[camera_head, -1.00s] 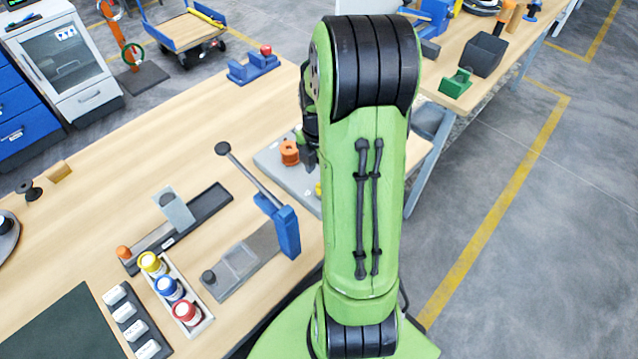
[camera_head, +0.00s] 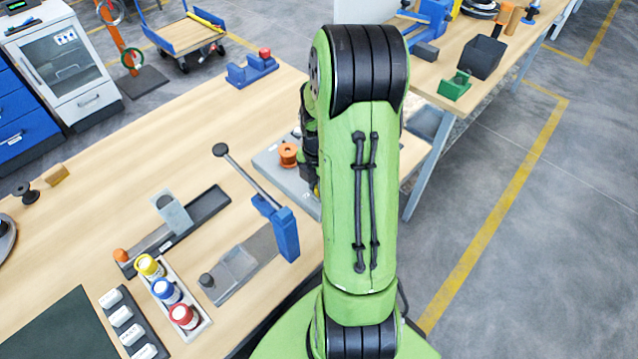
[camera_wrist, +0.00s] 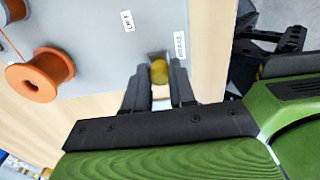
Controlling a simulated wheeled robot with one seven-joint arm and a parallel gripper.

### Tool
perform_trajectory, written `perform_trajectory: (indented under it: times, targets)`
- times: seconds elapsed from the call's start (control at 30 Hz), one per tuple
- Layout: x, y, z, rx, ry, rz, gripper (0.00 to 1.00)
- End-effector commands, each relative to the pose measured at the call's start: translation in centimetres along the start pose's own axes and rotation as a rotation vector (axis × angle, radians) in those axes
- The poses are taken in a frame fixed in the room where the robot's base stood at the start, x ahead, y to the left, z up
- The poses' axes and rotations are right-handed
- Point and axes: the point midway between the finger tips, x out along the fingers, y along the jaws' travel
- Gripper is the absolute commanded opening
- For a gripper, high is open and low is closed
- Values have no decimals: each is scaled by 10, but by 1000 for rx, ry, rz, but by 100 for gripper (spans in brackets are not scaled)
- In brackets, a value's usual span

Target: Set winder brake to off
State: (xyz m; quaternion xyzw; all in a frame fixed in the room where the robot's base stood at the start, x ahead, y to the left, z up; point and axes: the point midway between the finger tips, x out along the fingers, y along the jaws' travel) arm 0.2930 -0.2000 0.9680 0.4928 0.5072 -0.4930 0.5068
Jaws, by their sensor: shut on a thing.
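The winder's grey base plate (camera_wrist: 95,60) fills the upper left of the wrist view, with a yellow brake knob (camera_wrist: 159,71) near its right edge. My gripper (camera_wrist: 159,82) is shut on the yellow knob, one dark finger on each side. A white label reading OFF (camera_wrist: 127,21) lies up and to the left of the knob. A second small label (camera_wrist: 179,45) sits just beside the knob on the right, its text too blurred to be sure of. In the head view the grey plate (camera_head: 268,163) shows left of my arm, which mostly hides the gripper and knob.
An orange spool (camera_wrist: 40,75) stands on the plate left of my gripper; it also shows in the head view (camera_head: 288,155). A blue lever press (camera_head: 285,232) with a long grey handle stands in front of the plate.

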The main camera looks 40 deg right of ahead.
Motion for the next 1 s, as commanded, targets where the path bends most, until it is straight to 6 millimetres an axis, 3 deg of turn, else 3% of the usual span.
perform_trajectory:
  times: [0.2,0.43,0.7,0.73,0.87,1.0]
  targets:
    - [-1,0,4,2,0,1,0]
    - [-2,1,35,3,-2,2,0]
    - [-1,0,39,4,-7,4,0]
    - [-1,0,39,4,-8,3,29]
    - [-1,0,38,3,-5,2,49]
    - [-1,0,37,2,-3,2,50]
